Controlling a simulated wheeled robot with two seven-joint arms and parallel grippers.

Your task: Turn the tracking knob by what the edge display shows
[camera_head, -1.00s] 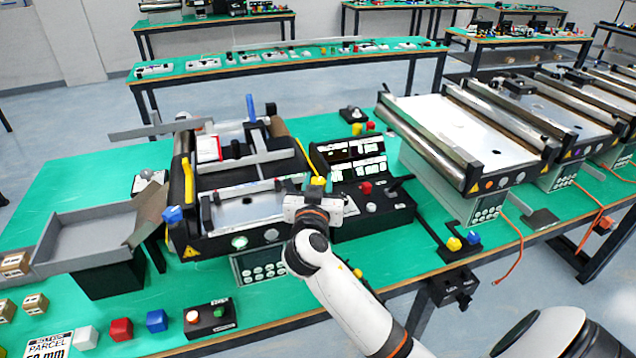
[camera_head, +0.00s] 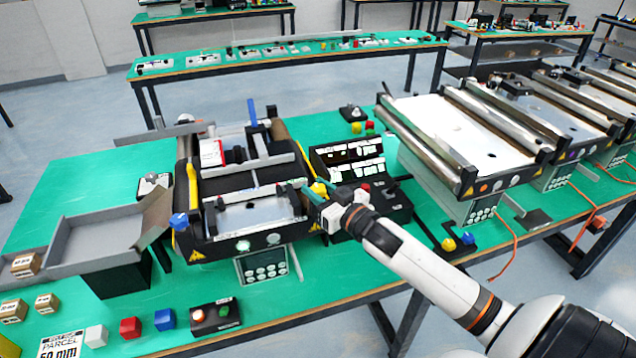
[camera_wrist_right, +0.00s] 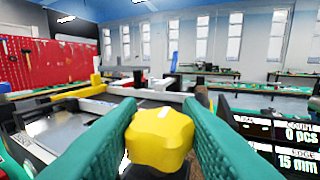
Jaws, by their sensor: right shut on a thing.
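The yellow tracking knob (camera_wrist_right: 158,138) fills the lower middle of the right wrist view, between the two green finger pads of my right gripper. In the head view the yellow knob (camera_head: 319,189) sits at the right front corner of the small conveyor (camera_head: 252,212). My right gripper (camera_head: 313,194) reaches it from the right and is shut on it. The display (camera_head: 347,152) stands just behind and right of the knob. In the right wrist view the display (camera_wrist_right: 285,140) reads "0 pcs" and "15 mm"; its labels are partly unclear. My left gripper is not in view.
A control box (camera_head: 378,208) with a red button lies right of the knob. A grey tray (camera_head: 88,240) stands left of the conveyor. Colored cubes (camera_head: 131,327) and a two-button box (camera_head: 216,317) lie at the front edge. A larger conveyor (camera_head: 465,137) stands at the right.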

